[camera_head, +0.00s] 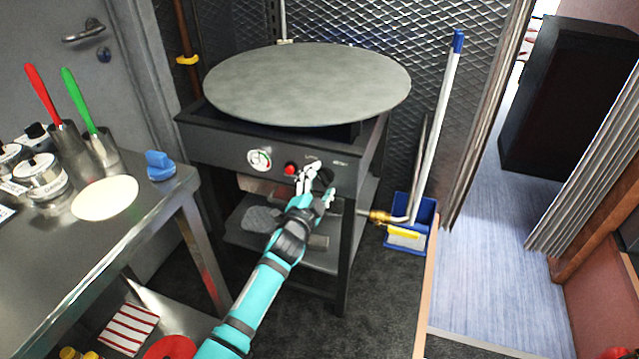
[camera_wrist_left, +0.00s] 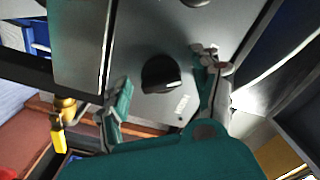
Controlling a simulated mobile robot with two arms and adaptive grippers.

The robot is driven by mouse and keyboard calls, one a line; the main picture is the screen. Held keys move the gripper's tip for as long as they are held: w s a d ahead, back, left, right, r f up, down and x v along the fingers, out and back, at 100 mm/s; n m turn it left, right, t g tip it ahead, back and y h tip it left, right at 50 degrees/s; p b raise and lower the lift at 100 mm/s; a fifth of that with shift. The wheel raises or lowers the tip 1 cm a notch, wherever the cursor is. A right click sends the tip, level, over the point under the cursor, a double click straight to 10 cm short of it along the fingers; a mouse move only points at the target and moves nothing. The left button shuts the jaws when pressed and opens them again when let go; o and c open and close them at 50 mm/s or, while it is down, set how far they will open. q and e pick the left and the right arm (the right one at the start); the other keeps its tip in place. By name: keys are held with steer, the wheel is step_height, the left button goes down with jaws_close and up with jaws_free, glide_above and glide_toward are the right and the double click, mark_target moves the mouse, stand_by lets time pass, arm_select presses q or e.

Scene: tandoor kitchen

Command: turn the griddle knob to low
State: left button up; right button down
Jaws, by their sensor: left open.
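The black griddle knob (camera_head: 325,177) is on the front panel of the griddle stand, right of a red button. In the head view it is partly hidden behind my left gripper (camera_head: 320,182). In the left wrist view the knob (camera_wrist_left: 158,75) is round and dark, with a pale mark at its right side. My left gripper (camera_wrist_left: 163,78) is open, with one finger on each side of the knob and visible gaps between. I cannot tell how far the fingertips are from the panel. My right gripper is not in view.
The round griddle plate (camera_head: 308,83) lies above the panel. A dial gauge (camera_head: 259,160) and the red button (camera_head: 291,169) are left of the knob. A steel table (camera_head: 130,213) is at left.

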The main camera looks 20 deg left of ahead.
arm_select(q)
steer(key=shift+s+f, duration=0.1)
steer(key=shift+s, duration=0.15)
steer(key=s, duration=1.1)
steer(key=shift+s+a, duration=0.2)
steer(key=shift+s, duration=0.05)
